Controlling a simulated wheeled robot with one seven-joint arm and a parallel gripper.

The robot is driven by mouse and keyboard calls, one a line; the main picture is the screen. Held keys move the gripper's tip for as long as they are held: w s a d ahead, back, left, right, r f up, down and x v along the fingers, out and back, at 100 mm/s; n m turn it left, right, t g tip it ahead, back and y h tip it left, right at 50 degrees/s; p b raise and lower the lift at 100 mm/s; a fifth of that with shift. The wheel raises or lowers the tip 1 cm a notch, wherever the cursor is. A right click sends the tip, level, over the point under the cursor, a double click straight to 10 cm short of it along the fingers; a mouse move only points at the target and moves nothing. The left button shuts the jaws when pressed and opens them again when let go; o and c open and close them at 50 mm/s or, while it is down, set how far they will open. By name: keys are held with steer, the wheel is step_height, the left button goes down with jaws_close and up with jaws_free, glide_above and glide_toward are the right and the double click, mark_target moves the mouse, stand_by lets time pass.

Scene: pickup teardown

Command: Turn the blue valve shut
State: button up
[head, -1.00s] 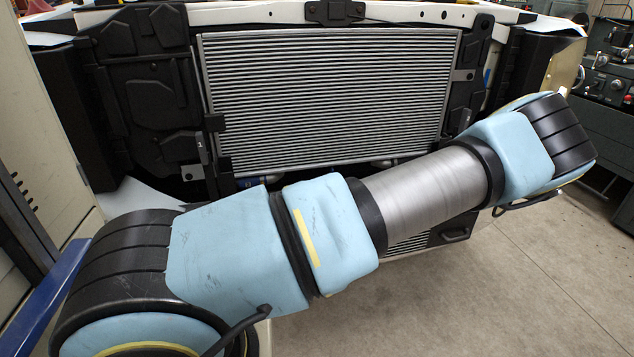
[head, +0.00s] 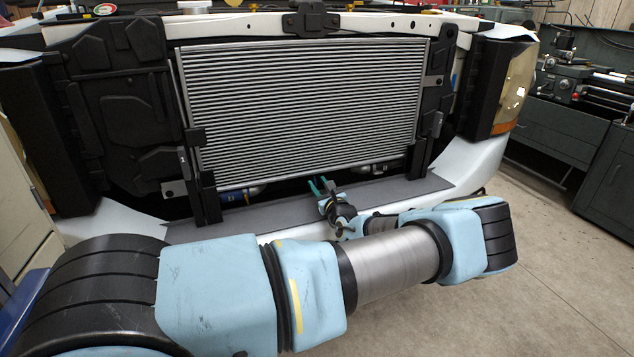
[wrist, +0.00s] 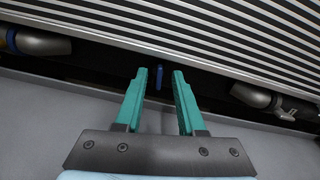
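The blue valve (wrist: 159,77) shows in the wrist view as a small, narrow blue piece in the dark gap under the radiator. It appears between my two teal fingertips, with space on either side; I cannot tell how far beyond them it lies. My gripper (wrist: 160,74) is open and holds nothing. In the head view my gripper (head: 321,185) is just below the lower edge of the radiator (head: 300,110). I cannot make out the valve there.
A metal pipe with a blue band (head: 237,197) lies left under the radiator, and another pipe end (wrist: 250,95) lies right. A grey ledge (head: 425,188) runs below the gap. A headlight (head: 516,85) stands at right. The floor (head: 545,260) at right is clear.

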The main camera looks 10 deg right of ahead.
steer(key=shift+w+a, duration=0.15)
steer(key=shift+w, duration=0.65)
steer(key=shift+c, duration=0.4)
jaws_close()
